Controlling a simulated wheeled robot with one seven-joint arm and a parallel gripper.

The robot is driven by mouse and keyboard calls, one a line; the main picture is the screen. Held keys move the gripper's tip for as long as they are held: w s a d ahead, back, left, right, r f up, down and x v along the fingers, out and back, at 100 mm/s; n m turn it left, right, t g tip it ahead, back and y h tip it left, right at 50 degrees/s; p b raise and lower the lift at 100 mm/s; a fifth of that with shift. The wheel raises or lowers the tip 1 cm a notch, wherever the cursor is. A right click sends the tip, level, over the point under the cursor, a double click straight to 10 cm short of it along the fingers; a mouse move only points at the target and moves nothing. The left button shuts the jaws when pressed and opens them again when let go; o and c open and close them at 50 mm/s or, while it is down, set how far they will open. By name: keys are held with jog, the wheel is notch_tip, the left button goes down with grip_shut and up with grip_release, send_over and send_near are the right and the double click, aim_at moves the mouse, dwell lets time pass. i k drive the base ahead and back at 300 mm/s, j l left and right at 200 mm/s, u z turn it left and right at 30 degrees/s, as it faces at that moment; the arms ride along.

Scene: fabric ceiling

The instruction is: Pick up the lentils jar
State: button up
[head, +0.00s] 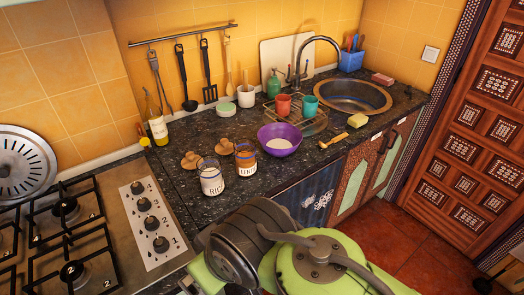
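The lentils jar (246,162) stands upright on the dark speckled counter, open at the top, with orange-brown contents and a white label of which "LENT" can be read. It is just right of and slightly behind the rice jar (212,184), which has a white label and pale contents. A purple bowl (283,140) with something pale inside is close to its right. My green and dark grey arm crosses the bottom of the head view, in front of the jars. My gripper's fingers do not show.
Two round wooden lids (190,160) lie behind the jars. A gas hob (75,235) is at the left, with an oil bottle (157,122) behind. A drying rack with cups (283,106), a sink (350,92) and a wooden brush (333,141) are at the right.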

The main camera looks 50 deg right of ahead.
aim_at(245, 149)
jog(key=z, duration=1.25)
